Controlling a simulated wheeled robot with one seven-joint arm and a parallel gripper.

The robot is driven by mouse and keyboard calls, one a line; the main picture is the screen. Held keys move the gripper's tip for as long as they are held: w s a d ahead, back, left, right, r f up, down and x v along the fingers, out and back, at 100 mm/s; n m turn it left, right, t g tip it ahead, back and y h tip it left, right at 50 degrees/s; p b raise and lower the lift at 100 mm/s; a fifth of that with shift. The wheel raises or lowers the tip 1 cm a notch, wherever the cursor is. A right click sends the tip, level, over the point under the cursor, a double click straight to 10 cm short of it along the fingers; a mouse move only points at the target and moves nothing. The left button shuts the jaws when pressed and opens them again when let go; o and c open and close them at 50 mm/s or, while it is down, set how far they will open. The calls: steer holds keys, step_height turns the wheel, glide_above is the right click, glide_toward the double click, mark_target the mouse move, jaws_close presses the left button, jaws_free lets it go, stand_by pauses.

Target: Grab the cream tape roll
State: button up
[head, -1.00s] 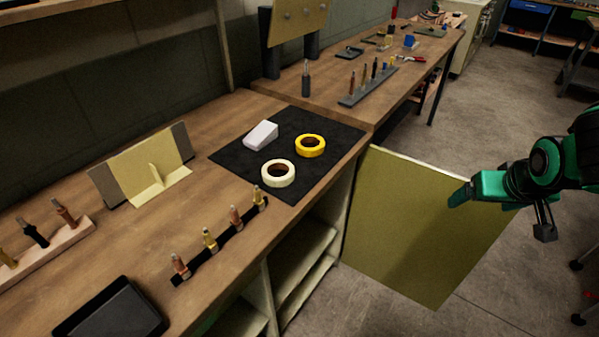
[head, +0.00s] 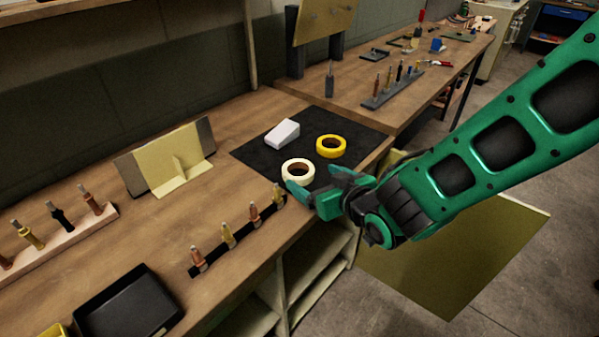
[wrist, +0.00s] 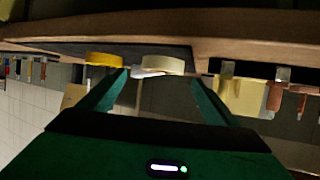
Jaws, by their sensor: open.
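The cream tape roll (head: 298,172) lies flat on the black mat (head: 262,160) near its front edge. In the wrist view the cream roll (wrist: 163,66) shows ahead, between the two fingers. My gripper (head: 313,187) is open and empty at the bench's front edge, just in front of the cream roll. In the head view one finger tip comes close to the roll's lower edge; I cannot tell whether they touch. In the wrist view the fingers (wrist: 158,84) stand apart, and the picture is turned upside down.
A black tray (head: 127,305) is at front left.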

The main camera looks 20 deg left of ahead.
mark_target(294, 168)
steer(key=shift+x, duration=3.45)
steer(key=shift+s+a, duration=0.1)
steer(key=c, duration=1.2)
